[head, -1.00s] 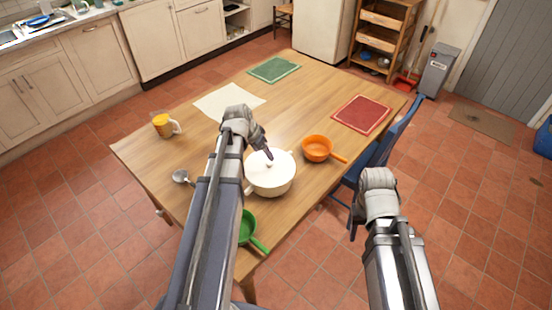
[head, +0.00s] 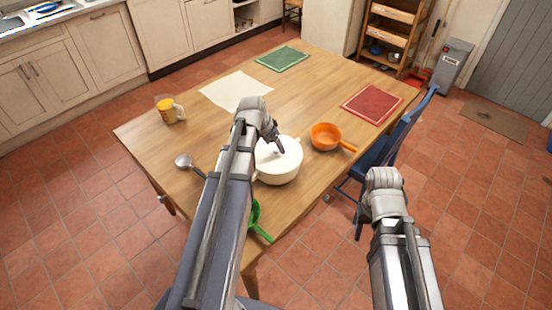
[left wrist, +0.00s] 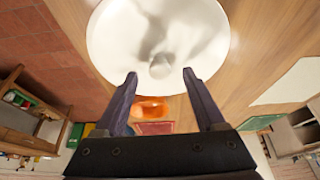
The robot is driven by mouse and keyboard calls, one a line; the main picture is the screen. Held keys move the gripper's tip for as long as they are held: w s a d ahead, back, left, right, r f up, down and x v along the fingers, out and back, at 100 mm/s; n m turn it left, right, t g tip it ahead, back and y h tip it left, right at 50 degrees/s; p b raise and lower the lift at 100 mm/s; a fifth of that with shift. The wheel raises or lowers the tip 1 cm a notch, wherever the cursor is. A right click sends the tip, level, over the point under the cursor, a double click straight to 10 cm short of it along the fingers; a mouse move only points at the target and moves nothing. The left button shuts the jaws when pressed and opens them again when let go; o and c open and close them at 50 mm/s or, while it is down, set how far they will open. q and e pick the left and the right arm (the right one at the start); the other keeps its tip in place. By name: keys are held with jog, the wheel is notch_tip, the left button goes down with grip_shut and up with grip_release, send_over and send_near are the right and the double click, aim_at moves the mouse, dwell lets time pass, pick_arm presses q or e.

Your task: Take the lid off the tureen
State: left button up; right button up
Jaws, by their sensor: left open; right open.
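The white tureen (head: 278,174) stands on the table with its lid (head: 290,148) on; the lid also shows large in the left wrist view (left wrist: 115,40). Its round knob (left wrist: 160,66) is in the middle of the lid. My left gripper (head: 279,151) is over the lid, partly hiding it in the head view. In the left wrist view the left gripper (left wrist: 160,75) is open and empty, a finger on either side of the knob in the picture. I cannot tell whether it touches the lid. My right arm shows at the right, off the table, but its jaws are hidden.
An orange pan (head: 325,136) is right of the tureen and a green pan (head: 255,213) in front. A ladle (head: 184,162) and a yellow-orange mug (head: 170,109) are left. A blue chair (head: 385,150) stands at the table's right edge. The table's far middle is clear.

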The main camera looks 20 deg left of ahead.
pick_arm(q)
jog(key=shift+b+x, duration=0.3)
jog(key=shift+x, duration=0.5)
jog(key=shift+r, duration=0.1)
grip_shut()
